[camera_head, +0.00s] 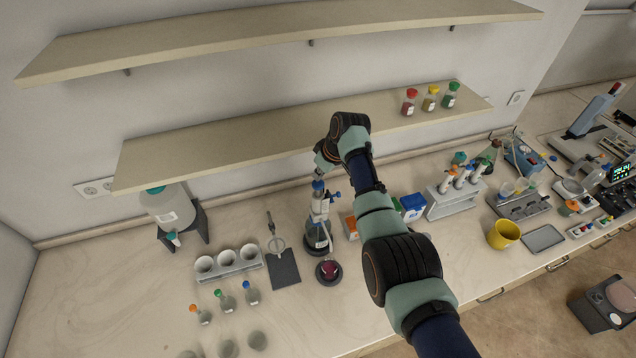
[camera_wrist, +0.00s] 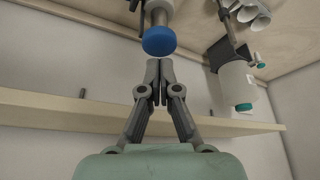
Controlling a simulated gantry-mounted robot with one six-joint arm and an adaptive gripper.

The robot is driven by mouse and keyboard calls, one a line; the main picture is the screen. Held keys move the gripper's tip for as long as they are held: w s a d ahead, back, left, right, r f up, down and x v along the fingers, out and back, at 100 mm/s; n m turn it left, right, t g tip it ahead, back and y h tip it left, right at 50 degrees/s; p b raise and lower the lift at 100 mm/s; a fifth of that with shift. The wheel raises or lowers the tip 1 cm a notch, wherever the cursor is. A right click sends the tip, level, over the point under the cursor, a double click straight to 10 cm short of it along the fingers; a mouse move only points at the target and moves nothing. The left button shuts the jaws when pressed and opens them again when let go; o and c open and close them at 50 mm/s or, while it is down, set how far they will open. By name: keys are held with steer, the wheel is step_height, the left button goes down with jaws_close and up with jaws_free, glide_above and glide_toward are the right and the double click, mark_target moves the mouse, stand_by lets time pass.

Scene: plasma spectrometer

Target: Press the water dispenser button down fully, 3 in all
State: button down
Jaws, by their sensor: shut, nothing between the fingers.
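The dispenser (camera_head: 317,238) stands upright on the bench near the middle, a bottle with a blue and white pump head. Its round blue button (camera_head: 318,186) is on top. In the wrist view, which is upside down, the blue button (camera_wrist: 158,41) is just beyond my fingertips. My gripper (camera_wrist: 157,68) is shut and empty, its two fingers together. It points down from above at the button. The tips are very close to the button; I cannot tell whether they touch. In the head view my fingers are small and partly hidden by my wrist.
The lower shelf (camera_head: 230,145) runs just behind my wrist.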

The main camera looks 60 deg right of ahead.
stand_by(0.5)
step_height(320, 180, up, 3)
steer(key=p, duration=0.2)
steer(key=shift+r+p, duration=0.15)
steer(key=shift+p, duration=0.2)
steer(key=shift+r, duration=0.85)
